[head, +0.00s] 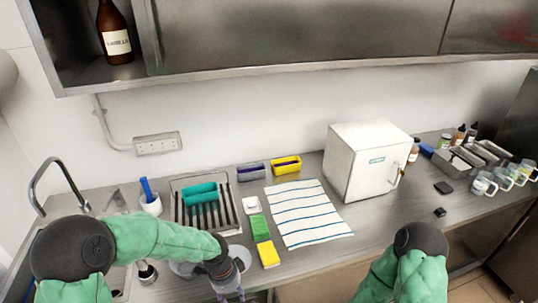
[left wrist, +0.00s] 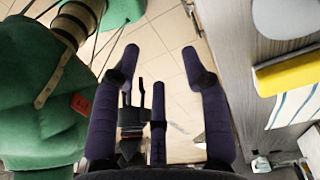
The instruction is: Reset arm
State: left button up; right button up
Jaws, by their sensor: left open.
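My left gripper (head: 228,283) hangs at the counter's front edge in the head view, below the end of its green-sleeved arm. In the left wrist view its dark purple fingers (left wrist: 160,65) are spread apart with nothing held between them. Tiled floor shows beyond them, with dark prong-like parts I cannot identify. My right arm's green sleeve shows at the lower right of the head view, in front of the counter. Its gripper is not visible there.
The counter holds a rack with teal rolls (head: 200,194), a yellow sponge (head: 268,254), a green sponge (head: 259,227), a striped towel (head: 305,212) and a white box-shaped appliance (head: 360,165). Cups (head: 484,183) stand far right. A bottle (head: 115,35) stands in the overhead cabinet.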

pick_arm(q)
jog(key=s+f+n+h+b, duration=0.1)
jog(key=s+f+n+b, duration=0.1)
jog(key=s+f+n, duration=0.2)
jog(key=s+f+n+b, duration=0.2)
jog(key=s+f+n, duration=0.3)
jog(key=f, duration=0.8)
jog(key=s+d+f+n+h+b, duration=0.1)
jog(key=s+f+n+b, duration=0.1)
jog(key=s+f+n, duration=0.3)
notch_tip(320, 180, down, 3)
jog(key=n, duration=0.3)
jog(key=shift+s+f+n+t+h+b, duration=0.2)
jog(key=shift+n+t+h+b, duration=0.1)
jog(key=shift+n+t, duration=0.1)
jog(key=shift+d, duration=0.1)
jog(key=shift+c, duration=0.6)
